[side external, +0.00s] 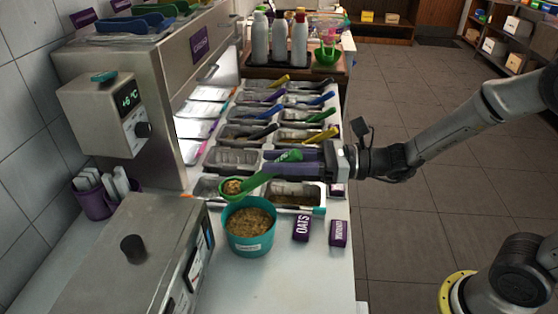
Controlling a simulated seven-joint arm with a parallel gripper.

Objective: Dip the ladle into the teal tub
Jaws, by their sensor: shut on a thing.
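A green ladle (257,181) is held in my gripper (276,165), whose jaws are shut on its handle. The ladle's bowl (232,188) points left and has brown, crumbly bits in it. In the picture it appears just above the upper left of the teal tub's rim; I cannot tell how high above the counter it is. The teal tub (248,244) stands upright on the counter, nearly full of brown, oat-like topping (250,220). Its white label is too small to read. My fingers hide part of the ladle's handle.
Rows of metal topping bins with coloured scoops (284,113) lie behind. A purple box marked OATS (301,228) and another purple box (339,234) stand right of the tub. A steel appliance (135,260) is at the left front. The counter front is clear.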

